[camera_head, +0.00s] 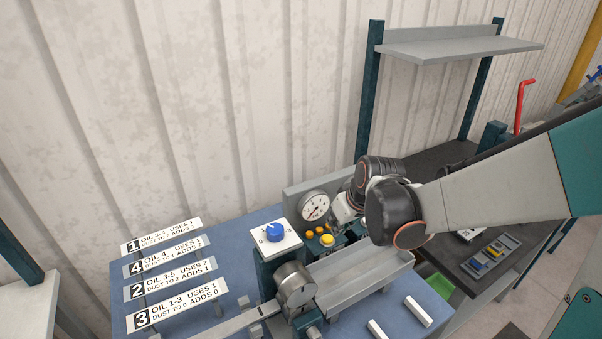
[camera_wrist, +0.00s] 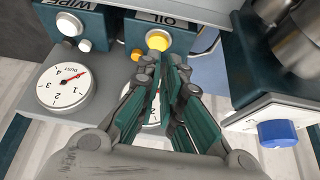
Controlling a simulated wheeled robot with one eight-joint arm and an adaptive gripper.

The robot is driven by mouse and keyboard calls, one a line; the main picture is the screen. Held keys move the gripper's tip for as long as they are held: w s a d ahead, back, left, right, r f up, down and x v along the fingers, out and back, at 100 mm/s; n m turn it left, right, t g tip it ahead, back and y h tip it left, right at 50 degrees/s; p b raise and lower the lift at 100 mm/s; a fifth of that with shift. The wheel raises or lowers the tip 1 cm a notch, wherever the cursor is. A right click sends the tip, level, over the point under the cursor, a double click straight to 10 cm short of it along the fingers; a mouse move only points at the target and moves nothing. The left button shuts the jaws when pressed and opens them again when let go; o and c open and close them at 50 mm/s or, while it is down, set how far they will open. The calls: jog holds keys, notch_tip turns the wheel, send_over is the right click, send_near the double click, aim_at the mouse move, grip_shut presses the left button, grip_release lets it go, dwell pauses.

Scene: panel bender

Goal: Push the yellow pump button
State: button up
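The yellow pump button (camera_head: 327,240) is a round cap on the small panel beside a white dial. In the wrist view the yellow button (camera_wrist: 158,40) sits on a dark teal box under an OIL label, just beyond my fingertips. My gripper (camera_wrist: 170,65) has its fingers drawn together with nothing between them. The tips appear just short of the button; I cannot tell whether they touch it. In the head view my gripper (camera_head: 346,210) is above and to the right of the button, and my wrist partly hides it.
A smaller orange button (camera_wrist: 137,55) is next to the yellow one. A WIPE box (camera_wrist: 95,20) with white knobs and a dust gauge (camera_wrist: 65,88) are at left. A blue knob (camera_head: 274,232) on a white plate and a metal cylinder (camera_head: 295,284) stand near the panel.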

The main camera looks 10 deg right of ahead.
aim_at(328, 238)
jog(key=b+x, duration=0.1)
jog(key=x, duration=0.2)
jog(key=b+x, duration=0.1)
jog(key=x, duration=0.1)
jog(key=b+x, duration=0.2)
jog(key=x, duration=0.1)
jog(key=shift+d+f, duration=0.25)
jog(key=shift+f, duration=0.2)
jog(key=shift+w+f+b, duration=0.1)
jog(key=shift+f+b, duration=0.2)
jog(key=shift+b, duration=0.05)
jog(key=shift+f+b, duration=0.15)
jog(key=shift+b, duration=0.15)
jog(key=shift+w+a+f, duration=0.1)
jog(key=shift+w+f, duration=0.05)
jog(key=shift+f, duration=0.05)
notch_tip(328, 238, up, 7)
jog(key=p, duration=0.5)
jog(key=shift+w+r, duration=0.15)
